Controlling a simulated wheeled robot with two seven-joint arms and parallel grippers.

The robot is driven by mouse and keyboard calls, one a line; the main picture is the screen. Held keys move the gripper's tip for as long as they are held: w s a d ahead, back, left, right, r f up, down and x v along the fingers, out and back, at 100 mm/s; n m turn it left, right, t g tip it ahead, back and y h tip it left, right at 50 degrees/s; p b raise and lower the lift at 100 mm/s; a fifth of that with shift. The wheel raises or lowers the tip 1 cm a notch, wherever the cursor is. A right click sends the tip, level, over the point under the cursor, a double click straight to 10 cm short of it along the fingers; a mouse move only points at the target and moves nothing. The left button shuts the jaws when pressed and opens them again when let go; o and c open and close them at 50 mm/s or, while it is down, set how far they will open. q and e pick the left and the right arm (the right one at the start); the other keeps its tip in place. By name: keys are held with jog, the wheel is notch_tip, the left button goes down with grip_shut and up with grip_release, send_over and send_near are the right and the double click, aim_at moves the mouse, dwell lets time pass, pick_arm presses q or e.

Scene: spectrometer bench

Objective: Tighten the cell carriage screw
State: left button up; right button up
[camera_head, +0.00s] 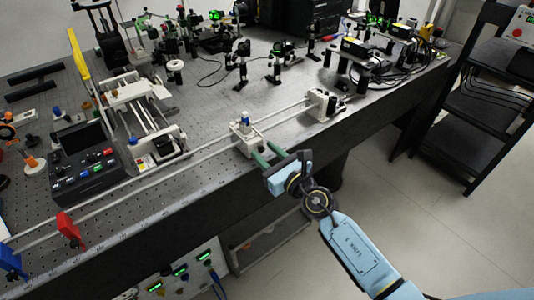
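A white cell carriage (243,136) sits on the pair of long metal rails near the front edge of the bench, with a blue-topped part (246,118) standing upright on it. My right gripper (263,150) reaches in from the lower right, its two green fingers pointing at the front right side of the carriage. The fingers stand apart with a gap between them. Their tips are at or very close to the carriage; I cannot tell whether they touch it. My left gripper is not in view.
Another white rail mount (321,104) stands further right on the rails. A red block (68,226) and a blue block (10,258) are at the left end. A black control box (88,172) with buttons lies behind the rails. Optics posts fill the back.

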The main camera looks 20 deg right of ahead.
grip_shut()
jog(key=shift+m, duration=0.3)
jog(key=m+p, duration=0.1)
jog(key=m, duration=0.2)
jog(key=m+p, duration=0.1)
jog(key=m, duration=0.5)
jog(key=m+p, duration=0.1)
jog(key=m, duration=0.5)
jog(key=shift+w, duration=0.1)
jog(key=m+p, duration=0.2)
jog(key=m, duration=0.4)
jog(key=shift+f+m, duration=0.15)
jog(key=shift+m, duration=0.15)
dwell(0.4)
